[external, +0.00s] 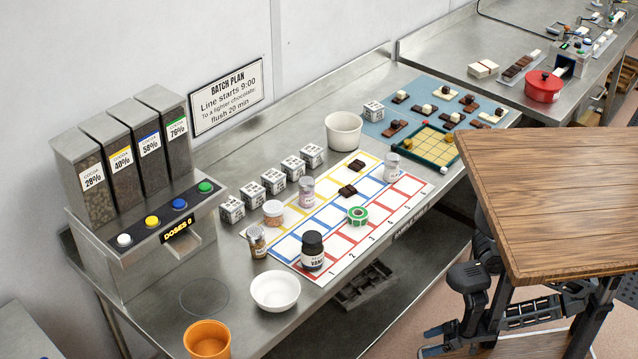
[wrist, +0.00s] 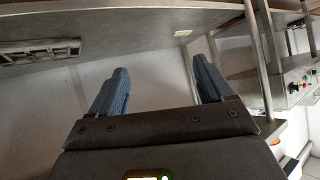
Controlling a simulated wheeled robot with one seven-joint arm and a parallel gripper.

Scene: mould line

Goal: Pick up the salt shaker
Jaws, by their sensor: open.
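A small clear shaker (external: 392,168) with a grey cap and pale contents stands near the far end of the gridded sheet. It looks like the salt shaker, but its label is too small to read surely. My gripper (external: 432,341) is low beside the counter, far from the shakers. In the wrist view my gripper (wrist: 160,68) has its two blue fingers wide apart with nothing between them. No shaker shows there.
The gridded sheet (external: 330,226) also holds a dark vanilla bottle (external: 312,253) and a green tape roll (external: 357,214). A white tub (external: 343,131), several label cubes (external: 293,166) and a white bowl (external: 275,291) stand around. A cocoa dispenser (external: 120,255) fills the left end.

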